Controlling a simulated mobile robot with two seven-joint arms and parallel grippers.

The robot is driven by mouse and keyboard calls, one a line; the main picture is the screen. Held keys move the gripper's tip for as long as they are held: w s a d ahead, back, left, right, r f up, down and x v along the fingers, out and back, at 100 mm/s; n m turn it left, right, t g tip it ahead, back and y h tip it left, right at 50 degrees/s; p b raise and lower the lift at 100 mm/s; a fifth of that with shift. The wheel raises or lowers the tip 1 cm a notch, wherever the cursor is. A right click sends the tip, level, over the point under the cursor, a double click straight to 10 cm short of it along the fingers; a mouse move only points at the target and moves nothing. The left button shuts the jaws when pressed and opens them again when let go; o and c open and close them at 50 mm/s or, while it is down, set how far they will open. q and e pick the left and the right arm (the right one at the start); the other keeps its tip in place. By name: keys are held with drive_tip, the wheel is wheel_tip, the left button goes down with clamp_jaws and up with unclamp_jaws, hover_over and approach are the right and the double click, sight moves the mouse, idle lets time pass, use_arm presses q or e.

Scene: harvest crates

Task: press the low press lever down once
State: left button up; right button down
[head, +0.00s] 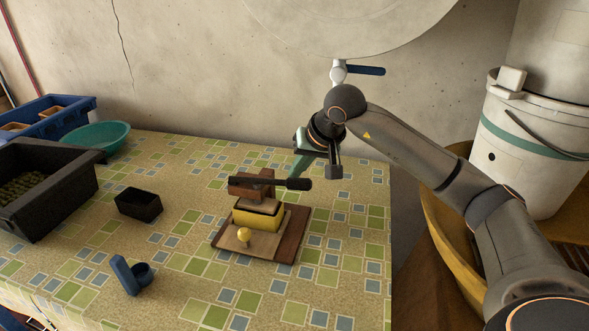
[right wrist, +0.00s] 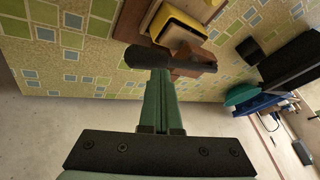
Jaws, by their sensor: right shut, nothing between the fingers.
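The low press stands on the table, with a brown wooden base (head: 291,243), a yellow body (head: 257,220) and a wooden block on top. Its dark lever (head: 270,183) lies roughly level across the top, the thick grip end to the right. My right gripper (head: 297,172) has its green fingers together and empty, pointing down at the lever near the grip. In the right wrist view the fingertips (right wrist: 158,72) meet the lever grip (right wrist: 146,57) in the picture; I cannot tell whether they touch. My left gripper is not in view.
A small black box (head: 138,207) and a blue tool (head: 130,275) lie left of the press. A dark crate (head: 70,200), a teal bowl (head: 100,137) and a blue crate (head: 75,120) stand farther left. White buckets (head: 535,150) stand at right. The table around the press is clear.

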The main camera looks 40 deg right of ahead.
sight(301, 181)
use_arm(q)
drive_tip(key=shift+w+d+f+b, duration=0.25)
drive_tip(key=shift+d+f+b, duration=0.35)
drive_tip(key=shift+b, duration=0.5)
use_arm(e)
drive_tip(key=shift+s+d+f, duration=0.15)
drive_tip(key=shift+s+f, duration=0.05)
drive_tip(key=shift+f, duration=0.5)
drive_tip(key=shift+s+d+f, duration=0.1)
drive_tip(key=shift+s+f, duration=0.05)
drive_tip(key=shift+f, duration=0.5)
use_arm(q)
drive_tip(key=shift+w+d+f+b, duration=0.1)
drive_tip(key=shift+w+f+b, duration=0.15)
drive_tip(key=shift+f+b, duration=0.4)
use_arm(e)
drive_tip(key=shift+a+f, duration=0.2)
drive_tip(key=shift+f, duration=0.65)
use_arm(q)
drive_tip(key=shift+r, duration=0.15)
